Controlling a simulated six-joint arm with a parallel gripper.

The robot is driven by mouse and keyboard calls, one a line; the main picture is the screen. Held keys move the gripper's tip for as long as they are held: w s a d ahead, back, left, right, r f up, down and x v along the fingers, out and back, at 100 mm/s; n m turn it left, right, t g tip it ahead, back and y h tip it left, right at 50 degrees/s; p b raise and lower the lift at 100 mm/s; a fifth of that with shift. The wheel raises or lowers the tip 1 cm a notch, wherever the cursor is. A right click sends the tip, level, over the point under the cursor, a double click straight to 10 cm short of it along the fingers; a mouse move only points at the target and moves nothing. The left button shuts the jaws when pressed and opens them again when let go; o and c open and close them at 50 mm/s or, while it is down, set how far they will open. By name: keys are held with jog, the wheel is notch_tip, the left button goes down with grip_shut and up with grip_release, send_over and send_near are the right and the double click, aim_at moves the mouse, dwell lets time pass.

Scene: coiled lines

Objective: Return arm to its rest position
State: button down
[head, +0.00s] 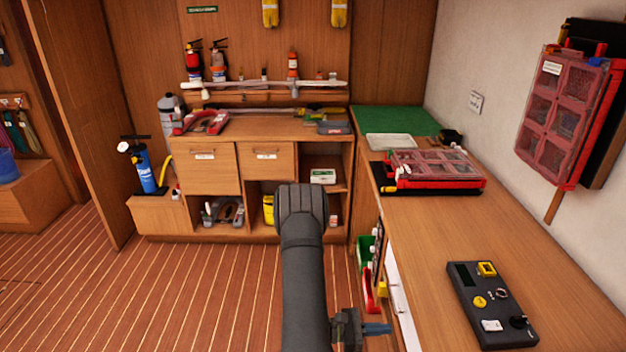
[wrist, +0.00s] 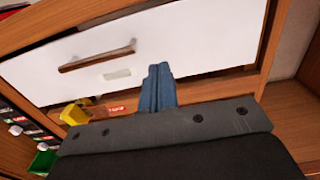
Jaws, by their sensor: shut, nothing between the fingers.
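My gripper (head: 378,329) shows at the lower middle of the head view, low beside the side of the right-hand counter (head: 470,233). Its blue fingers are together with nothing between them. In the wrist view the shut fingers (wrist: 158,88) point at a white drawer front (wrist: 200,40) with a brown handle (wrist: 97,56). I cannot tell whether the fingertips touch the drawer front. My dark arm crosses the middle of the head view and hides part of the floor and the back cabinet.
A black control box (head: 490,303) and a red compartment case (head: 437,168) lie on the counter. A green bin (head: 365,249) and a yellow item (wrist: 75,113) are close to the gripper at the counter's side. The plank floor (head: 180,290) to the left is clear.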

aim_at(407, 327)
jog(key=d, duration=0.4)
jog(key=shift+d, duration=0.25)
jog(key=shift+r, duration=0.1)
dwell(1.1)
jog(key=shift+w, duration=0.15)
